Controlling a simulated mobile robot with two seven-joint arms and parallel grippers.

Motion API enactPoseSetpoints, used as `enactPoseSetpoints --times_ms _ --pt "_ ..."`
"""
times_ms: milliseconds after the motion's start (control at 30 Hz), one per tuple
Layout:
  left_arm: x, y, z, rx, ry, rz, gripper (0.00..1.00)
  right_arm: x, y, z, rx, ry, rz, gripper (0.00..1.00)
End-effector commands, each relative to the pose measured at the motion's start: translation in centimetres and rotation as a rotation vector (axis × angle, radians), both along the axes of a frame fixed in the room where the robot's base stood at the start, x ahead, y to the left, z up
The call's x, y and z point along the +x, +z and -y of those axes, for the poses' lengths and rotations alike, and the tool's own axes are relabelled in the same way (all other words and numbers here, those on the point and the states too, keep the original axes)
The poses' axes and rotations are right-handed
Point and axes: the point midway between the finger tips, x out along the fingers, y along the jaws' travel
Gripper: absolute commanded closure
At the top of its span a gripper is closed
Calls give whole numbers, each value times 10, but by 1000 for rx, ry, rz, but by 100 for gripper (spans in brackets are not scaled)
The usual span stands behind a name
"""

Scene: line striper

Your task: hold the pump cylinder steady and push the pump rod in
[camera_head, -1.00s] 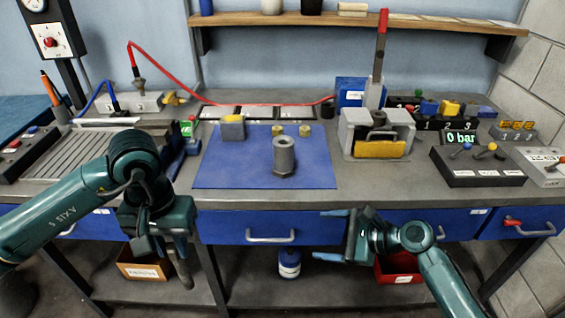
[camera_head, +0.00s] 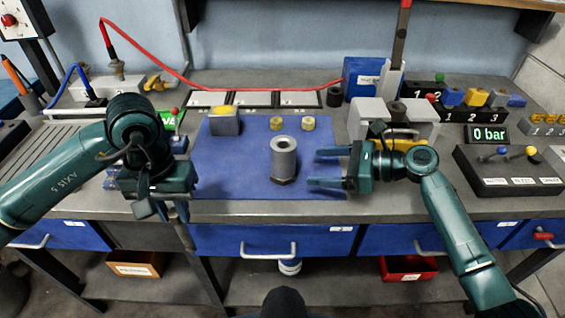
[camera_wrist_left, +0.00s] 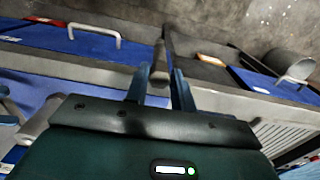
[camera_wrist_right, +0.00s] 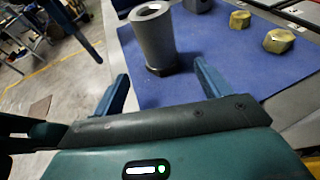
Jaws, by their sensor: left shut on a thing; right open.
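A grey hollow cylinder with a hex base (camera_head: 284,160), which looks like the pump cylinder, stands upright on the blue mat (camera_head: 225,180). It also shows in the right wrist view (camera_wrist_right: 153,38). My right gripper (camera_head: 325,168) is open just right of the cylinder, fingers pointing left towards it, apart from it. My left gripper (camera_head: 172,212) is low at the bench's front edge, left of the mat, fingers pointing down. It is shut on a dark grey piece, seen between its fingers in the left wrist view (camera_wrist_left: 158,87); whether it is the pump rod I cannot tell.
A grey block with a yellow top (camera_head: 225,121) and two brass nuts (camera_head: 308,123) sit at the mat's back. A grey stand (camera_head: 368,116) is behind my right gripper. A control box (camera_head: 510,170) reads 0 bar. A red hose (camera_head: 150,62) runs along the back.

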Motion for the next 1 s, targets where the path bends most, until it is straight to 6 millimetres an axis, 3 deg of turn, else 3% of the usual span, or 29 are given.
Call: enactPoseSetpoints --times_ms 300,400,600,1000 --pt "0 -36 0 0 0 2 95 13 -19 -44 1 2 3 24" --pt "0 -25 0 -1 0 2 95 17 -15 -56 3 0 -2 24" --pt "0 -23 0 0 0 2 95 22 -22 -73 1 1 0 24" --pt "0 -23 0 0 0 2 95 25 -25 -79 0 1 2 24"
